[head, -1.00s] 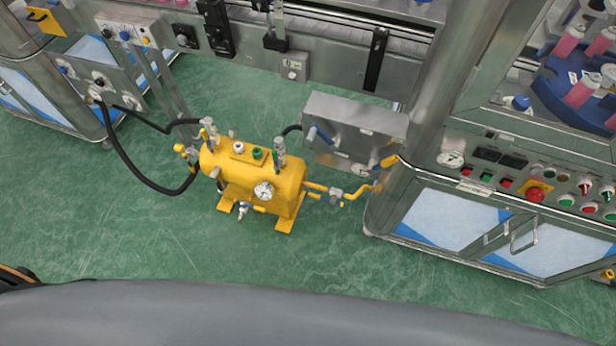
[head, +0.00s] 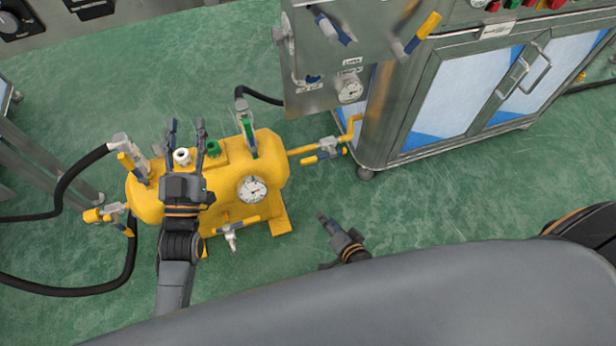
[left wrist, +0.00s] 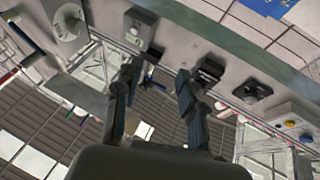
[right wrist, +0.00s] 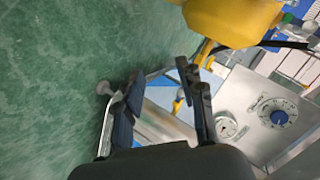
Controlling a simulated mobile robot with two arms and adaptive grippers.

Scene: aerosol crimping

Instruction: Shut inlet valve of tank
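The yellow tank (head: 268,166) stands on the floor, with a gauge (head: 252,189) facing me. A valve with a yellow handle (head: 104,214) is at its left end. Another yellow-handled valve (head: 132,165) and a green-handled valve (head: 248,138) stand on top. A yellow-handled valve (head: 324,151) sits on the right pipe; a drain-like valve (head: 231,235) is below. I cannot tell which is the inlet. My left gripper (head: 187,130) is open and empty, overlapping the tank's top in the head view. My right gripper (head: 325,220) is right of the tank, open and empty in the right wrist view (right wrist: 163,85).
Black hoses (head: 68,180) run from the tank's left side. A steel panel (head: 305,95) with a gauge and handles hangs behind right. A steel cabinet (head: 450,100) stands to the right. Green floor (head: 390,205) between tank and cabinet is clear.

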